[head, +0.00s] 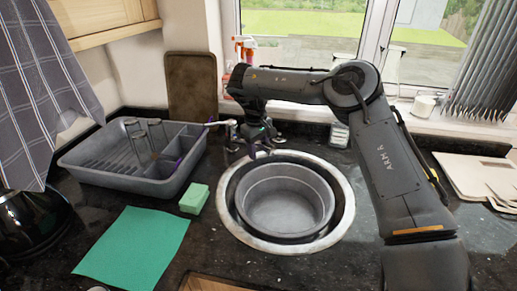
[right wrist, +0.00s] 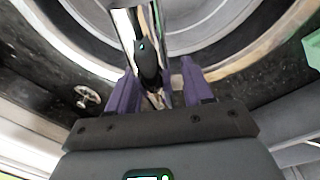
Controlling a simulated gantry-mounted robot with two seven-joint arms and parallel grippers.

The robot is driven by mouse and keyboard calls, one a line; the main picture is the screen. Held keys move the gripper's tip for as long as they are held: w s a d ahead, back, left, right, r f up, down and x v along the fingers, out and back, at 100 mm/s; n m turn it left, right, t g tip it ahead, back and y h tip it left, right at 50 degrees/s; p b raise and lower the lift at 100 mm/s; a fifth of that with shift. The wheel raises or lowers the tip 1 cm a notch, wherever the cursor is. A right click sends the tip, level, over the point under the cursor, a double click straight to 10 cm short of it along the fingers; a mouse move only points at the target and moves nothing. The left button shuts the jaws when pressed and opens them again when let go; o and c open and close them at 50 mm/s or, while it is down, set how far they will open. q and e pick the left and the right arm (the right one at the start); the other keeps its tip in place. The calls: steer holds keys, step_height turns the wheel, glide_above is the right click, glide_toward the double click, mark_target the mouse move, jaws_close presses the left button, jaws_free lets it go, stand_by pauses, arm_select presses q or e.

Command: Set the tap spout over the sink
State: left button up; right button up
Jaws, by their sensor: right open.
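The round sink (head: 343,205) is set in the dark counter, with a grey round basin (head: 285,202) inside it. The tap stands at the back of the sink, mostly hidden by my right gripper (head: 258,142). My left gripper is not in view.
A grey dish drainer (head: 103,181) stands left of the sink. A green sponge (head: 194,198) and a green cloth (head: 134,247) lie in front of it. Spray bottles (head: 245,47) stand by the window. A brown board (head: 190,88) leans on the wall.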

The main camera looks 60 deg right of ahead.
steer(key=shift+r, duration=0.6)
steer(key=r, duration=0.3)
steer(key=r+p, duration=0.1)
steer(key=r, duration=0.2)
steer(key=a+r, duration=0.1)
steer(key=r, duration=0.2)
steer(key=shift+w+r+p, duration=0.15)
steer(key=shift+w+p, duration=0.05)
steer(key=shift+p, duration=0.2)
steer(key=shift+r, duration=0.15)
